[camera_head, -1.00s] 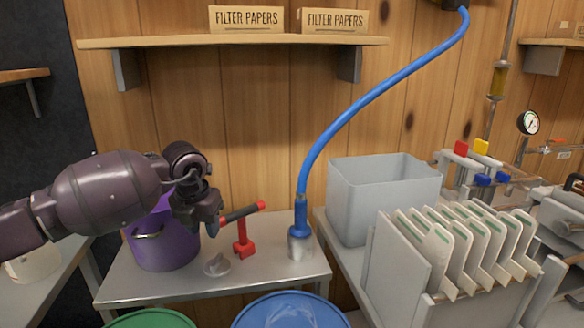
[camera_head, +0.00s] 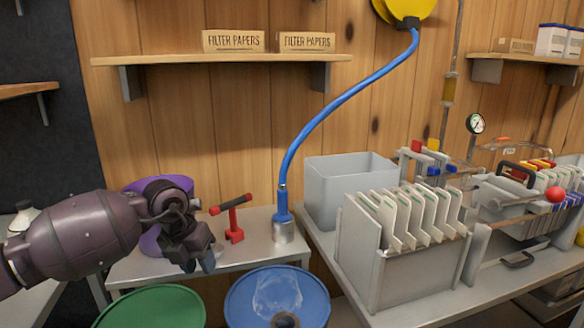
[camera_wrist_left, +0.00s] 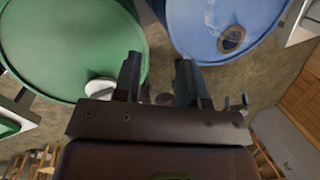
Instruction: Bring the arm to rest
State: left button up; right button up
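My left gripper (camera_head: 200,262) comes in from the left in the head view, in front of the small metal table and above the gap between the green and blue barrels. In the left wrist view its two fingers (camera_wrist_left: 158,80) stand apart with nothing between them but floor far below. My left arm (camera_head: 75,235) reaches across the purple pot (camera_head: 150,243) and partly hides it. My right gripper is in neither view.
A green barrel (camera_head: 150,308) and a blue barrel (camera_head: 245,300) stand below my gripper. A red tool (camera_head: 235,228) and a blue hose's metal end (camera_head: 283,232) stand on the small table (camera_head: 250,250). A grey bin (camera_head: 335,195) and a plate rack (camera_head: 400,265) are to the right.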

pick_arm(q)
jog(key=s+d+f+n+t+h+p, duration=0.15)
jog(key=s+d+n+h, duration=0.25)
jog(key=s+d+h, duration=0.4)
jog(key=s+d+n+t+h+p, duration=0.1)
jog(key=s+d+n+h+p, duration=0.2)
jog(key=s+d+h, duration=0.55)
jog(key=s+a+f+n+t+y+p, duration=0.25)
jog(key=s+a+n+t+y, duration=0.3)
jog(key=a+n, duration=0.4)
jog(key=s+a+f+n+t+y+p, duration=0.25)
jog(key=s+a+n+t+y, duration=0.35)
jog(key=n, duration=0.6)
jog(key=s+a+f+n+g+y, duration=0.2)
jog(key=s+a+f+n+y, duration=0.1)
jog(key=s, duration=0.4)
jog(key=s+a+f+n+g+y+p, duration=0.1)
jog(key=s+a+f+n+y, duration=0.3)
jog(key=s, duration=0.4)
jog(key=shift+s+a+f+n+g, duration=0.3)
jog(key=shift+a+f+n+g, duration=0.4)
jog(key=shift+a+f, duration=0.15)
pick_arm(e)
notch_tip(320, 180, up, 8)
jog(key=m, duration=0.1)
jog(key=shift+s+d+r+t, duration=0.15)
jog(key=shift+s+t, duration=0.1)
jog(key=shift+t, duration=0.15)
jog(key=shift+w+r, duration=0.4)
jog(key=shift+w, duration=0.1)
